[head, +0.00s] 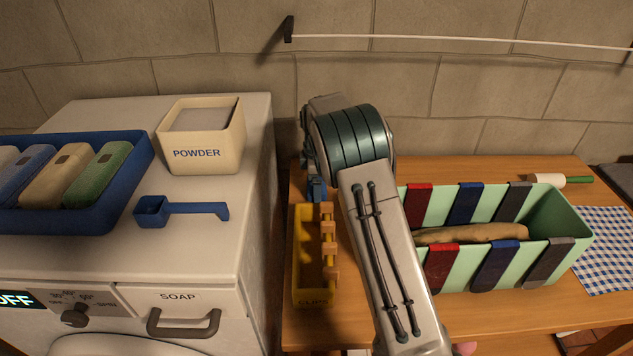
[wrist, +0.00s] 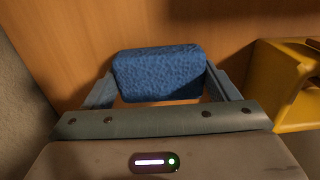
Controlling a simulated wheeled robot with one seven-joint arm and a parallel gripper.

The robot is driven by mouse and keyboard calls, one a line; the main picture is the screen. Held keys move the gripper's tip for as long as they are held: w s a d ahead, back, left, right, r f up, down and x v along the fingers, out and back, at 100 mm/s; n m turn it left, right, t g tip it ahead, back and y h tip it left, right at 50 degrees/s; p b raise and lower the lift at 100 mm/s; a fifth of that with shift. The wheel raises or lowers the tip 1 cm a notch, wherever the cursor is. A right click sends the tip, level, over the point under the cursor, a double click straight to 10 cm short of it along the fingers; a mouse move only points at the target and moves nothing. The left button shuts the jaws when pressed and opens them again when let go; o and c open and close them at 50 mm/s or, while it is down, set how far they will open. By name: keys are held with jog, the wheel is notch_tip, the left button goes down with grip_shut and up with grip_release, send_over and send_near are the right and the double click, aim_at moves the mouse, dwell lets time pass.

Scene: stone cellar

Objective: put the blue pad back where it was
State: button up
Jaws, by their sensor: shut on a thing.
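The blue pad (wrist: 160,72) shows in the wrist view as a rough-textured block between the two fingers of my gripper (wrist: 158,88). My gripper is shut on it, with wood behind it. In the head view my gripper (head: 316,188) points down by the back left edge of the wooden table, just behind the yellow clips box. My arm hides much of this spot, and I cannot make out the pad clearly there. I cannot tell whether the pad touches the table.
The yellow clips box (head: 302,285) stands close by and shows in the wrist view (wrist: 280,85). A washing machine (head: 255,180) holds a blue tray (head: 75,225), a powder box (head: 203,150) and a blue scoop (head: 180,209). A green bin (head: 565,225) with straps stands right; a checked cloth (head: 610,245) lies beyond.

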jog(key=o, duration=0.9)
notch_tip(320, 180, up, 12)
jog(key=shift+f+b, duration=0.1)
jog(key=shift+b, duration=0.2)
